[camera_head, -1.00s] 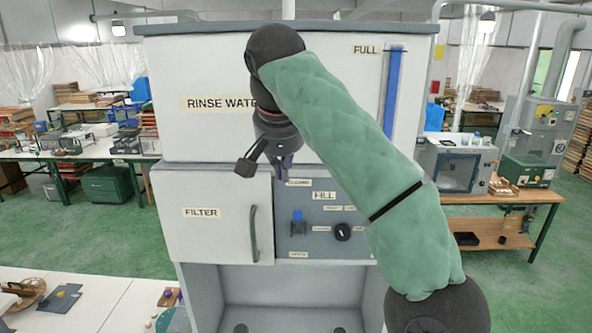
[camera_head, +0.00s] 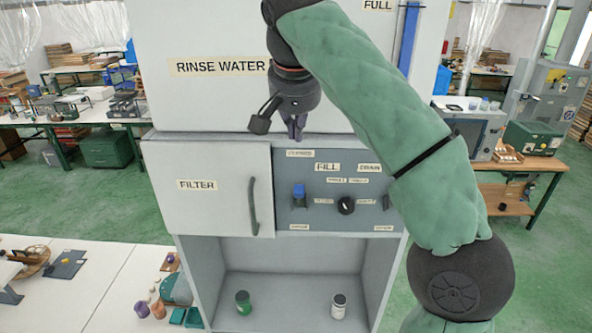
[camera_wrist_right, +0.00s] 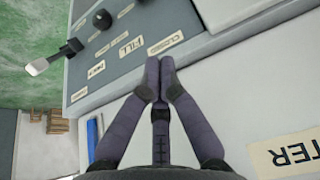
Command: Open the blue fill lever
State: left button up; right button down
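The fill lever (camera_head: 299,191) has a blue handle on a dark base, on the left of the grey control panel (camera_head: 325,215). The blue handle stands upward, on the side of the CLOSED label (camera_head: 300,153). My right gripper (camera_head: 295,132) hangs above the lever, near the panel's top edge, apart from the lever. In the right wrist view its fingertips (camera_wrist_right: 160,78) are together with nothing between them. That view shows the FILL label (camera_wrist_right: 131,46), but I cannot make out the blue lever there. My left gripper is not in view.
The bay below holds a green jar (camera_head: 243,302) and a white jar (camera_head: 339,306).

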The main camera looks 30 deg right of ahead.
aim_at(299, 196)
jog(key=x, duration=0.6)
jog(key=shift+w+d+f, duration=0.15)
jog(key=shift+d+f, duration=0.05)
jog(key=shift+f, duration=0.1)
jog(key=s+f, duration=0.1)
jog(key=s+a+f, duration=0.1)
jog(key=shift+s+a+f, duration=0.2)
jog(key=shift+a+f, duration=0.05)
jog(key=shift+a, duration=0.05)
jog(key=shift+f, duration=0.2)
jog(key=shift+a, duration=0.1)
